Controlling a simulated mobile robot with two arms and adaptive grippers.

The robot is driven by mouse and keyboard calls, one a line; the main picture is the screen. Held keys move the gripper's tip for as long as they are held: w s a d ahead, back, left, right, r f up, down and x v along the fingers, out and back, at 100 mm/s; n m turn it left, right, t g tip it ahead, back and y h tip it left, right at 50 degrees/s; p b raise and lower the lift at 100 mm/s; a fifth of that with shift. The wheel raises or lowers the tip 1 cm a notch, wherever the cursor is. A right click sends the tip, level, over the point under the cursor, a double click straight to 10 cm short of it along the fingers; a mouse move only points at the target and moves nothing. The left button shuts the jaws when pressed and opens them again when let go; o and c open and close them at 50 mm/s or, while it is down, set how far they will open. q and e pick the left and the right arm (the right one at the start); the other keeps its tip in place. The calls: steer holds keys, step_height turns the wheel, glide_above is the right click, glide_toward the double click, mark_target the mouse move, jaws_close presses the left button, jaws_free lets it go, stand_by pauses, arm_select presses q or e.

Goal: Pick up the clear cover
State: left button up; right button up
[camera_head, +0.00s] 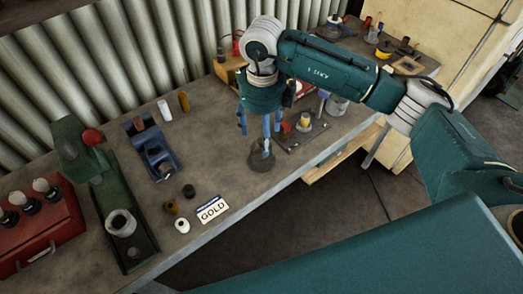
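My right gripper (259,128) hangs down over the middle of the workbench, its arm coming in from the right. Its blue fingers are spread apart, with a gap between the outer ones. Just below the fingertips, a small dark grey round piece (261,162) sits on the bench with a narrow upright part; the fingers partly hide it, and I cannot tell whether they touch it. I cannot make out the clear cover for certain. My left gripper is not in view.
A tray (293,148) with red and yellow parts stands right of the gripper. A blue tool (157,158), green press (76,145) and red box (45,235) stand left. Bare bench lies between.

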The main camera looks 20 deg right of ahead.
mark_target(261, 140)
steer(key=shift+w+f+p, duration=0.15)
steer(key=shift+f+p, duration=0.2)
steer(key=shift+f, duration=0.05)
step_height(261, 140, down, 4)
steer(key=shift+a+r+p, duration=0.1)
steer(key=shift+r+p, duration=0.1)
steer(key=shift+p, duration=0.95)
steer(key=shift+f, duration=0.5)
steer(key=c, duration=1.1)
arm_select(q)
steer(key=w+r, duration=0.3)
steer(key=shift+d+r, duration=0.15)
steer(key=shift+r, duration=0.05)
